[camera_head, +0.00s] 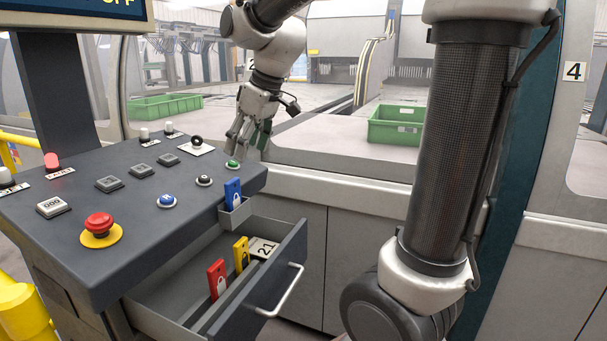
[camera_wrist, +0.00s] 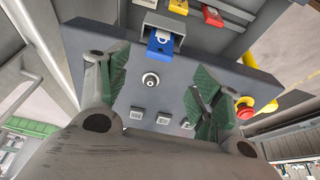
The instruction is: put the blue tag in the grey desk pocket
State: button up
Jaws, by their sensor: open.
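The blue tag (camera_head: 233,191) stands upright in the grey desk pocket (camera_head: 236,218) on the front edge of the desk. Its lower part is hidden by the pocket's wall. The wrist view shows the blue tag (camera_wrist: 160,42) in the pocket (camera_wrist: 167,22), beyond my fingers. My gripper (camera_head: 247,138) is open and empty above the far right corner of the desk, apart from the tag. In the wrist view, my gripper's (camera_wrist: 163,92) green-padded fingers are spread wide with nothing between them.
The open drawer (camera_head: 283,281) below the pocket holds a red tag (camera_head: 217,279), a yellow tag (camera_head: 241,254) and a card marked 21 (camera_head: 263,248). The desk has buttons and a red emergency stop (camera_head: 98,224). Green crates (camera_head: 397,124) stand behind the machine's opening.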

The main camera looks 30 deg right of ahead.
jog(key=s+d+f+m+h, duration=0.1)
jog(key=s+d+m, duration=0.1)
jog(key=s+d, duration=0.2)
jog(key=s+d+f+m, duration=0.2)
jog(key=s+d, duration=0.1)
jog(key=s, duration=0.7)
jog(key=s+d+f+m+h, duration=0.1)
jog(key=s+d+f+m, duration=0.1)
jog(key=s, duration=0.6)
jog(key=d+m, duration=0.1)
jog(key=d, duration=0.1)
jog(key=shift+d+f+t+h, duration=0.15)
jog(key=shift+d+t+h, duration=0.15)
jog(key=shift+d, duration=0.05)
